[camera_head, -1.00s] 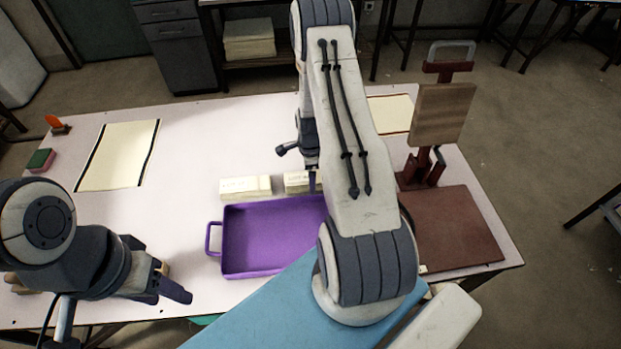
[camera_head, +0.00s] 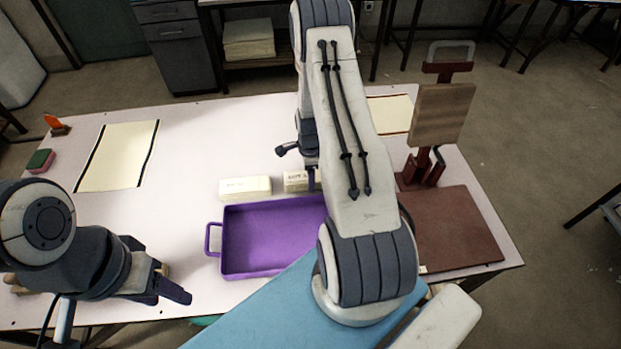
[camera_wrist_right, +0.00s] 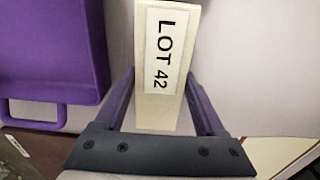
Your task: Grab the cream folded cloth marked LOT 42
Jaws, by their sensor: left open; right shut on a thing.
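The cream folded cloth marked LOT 42 (camera_wrist_right: 144,104) lies lengthwise between the two fingers of my right gripper (camera_wrist_right: 160,74) in the right wrist view, its black-lettered white label facing the camera. My right gripper is shut on it. In the head view that cloth (camera_head: 295,183) shows just behind the purple tray, partly hidden by my right arm and finger; whether it touches the table is unclear. A second cream folded cloth (camera_head: 244,188) lies to its left, its label too small to read. My left gripper (camera_head: 168,283) is open and empty, left of the tray.
The purple tray (camera_head: 214,240) with a side handle stands in front of the cloths. A wooden press with a brown base (camera_head: 455,230) stands at the right. A black-edged cream mat (camera_head: 120,155) lies at the left; the table between it and the cloths is clear.

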